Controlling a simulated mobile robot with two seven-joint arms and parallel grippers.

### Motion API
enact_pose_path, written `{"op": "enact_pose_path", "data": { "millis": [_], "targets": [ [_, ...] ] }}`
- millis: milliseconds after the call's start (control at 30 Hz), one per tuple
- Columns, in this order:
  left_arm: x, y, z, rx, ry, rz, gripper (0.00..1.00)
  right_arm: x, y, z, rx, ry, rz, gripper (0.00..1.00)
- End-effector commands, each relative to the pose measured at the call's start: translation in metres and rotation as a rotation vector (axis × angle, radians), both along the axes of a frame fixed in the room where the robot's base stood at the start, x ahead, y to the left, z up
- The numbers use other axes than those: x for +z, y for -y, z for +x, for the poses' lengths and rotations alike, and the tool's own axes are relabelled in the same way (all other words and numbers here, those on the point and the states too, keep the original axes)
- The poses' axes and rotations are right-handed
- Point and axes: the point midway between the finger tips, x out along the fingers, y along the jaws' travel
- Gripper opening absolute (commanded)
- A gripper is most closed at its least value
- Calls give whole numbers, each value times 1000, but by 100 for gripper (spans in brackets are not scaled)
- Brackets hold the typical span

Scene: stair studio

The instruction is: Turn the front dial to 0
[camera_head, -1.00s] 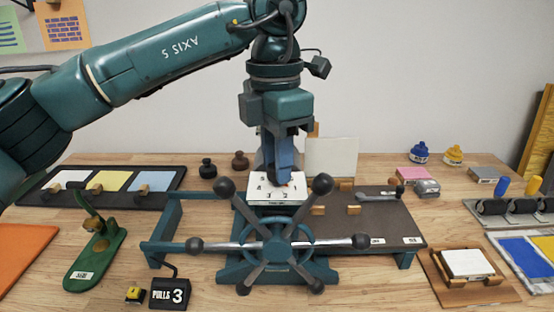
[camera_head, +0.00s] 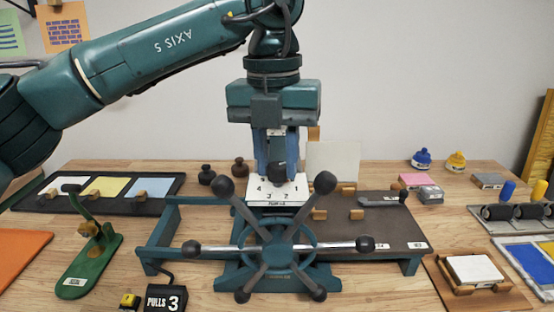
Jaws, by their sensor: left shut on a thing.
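The front dial is a white plate (camera_head: 297,191) with black numbers, of which 4, 3, 2 and 1 show, set behind the spoked wheel of the press. Its dark knob (camera_head: 279,172) sits at the back of the plate. My left gripper (camera_head: 277,172) points straight down over the plate, its two blue fingers on either side of the knob and shut on it. The fingers and knob hide the plate's middle and back, so the pointer and the 0 cannot be made out. My right gripper is not in view.
The teal press has a spoked wheel (camera_head: 274,246) with ball-ended handles close in front of the dial. A "PULLS 3" counter (camera_head: 164,299) and a green lever stand (camera_head: 93,262) are at left. Ink bottles (camera_head: 421,159) and a paper stack (camera_head: 473,270) are at right.

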Motion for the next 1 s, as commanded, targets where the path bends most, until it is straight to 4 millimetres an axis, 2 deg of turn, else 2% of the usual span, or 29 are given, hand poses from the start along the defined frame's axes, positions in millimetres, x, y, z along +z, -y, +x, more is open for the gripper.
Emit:
{"op": "enact_pose_path", "data": {
  "millis": [300,767,800,1000],
  "targets": [
    [1,0,0,94,2,-2,4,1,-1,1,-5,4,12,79],
    [1,0,0,107,1,-2,4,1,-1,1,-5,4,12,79],
    [1,0,0,107,1,-2,28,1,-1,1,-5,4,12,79],
    [1,0,0,106,1,-1,45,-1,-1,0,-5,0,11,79]
  ]
}}
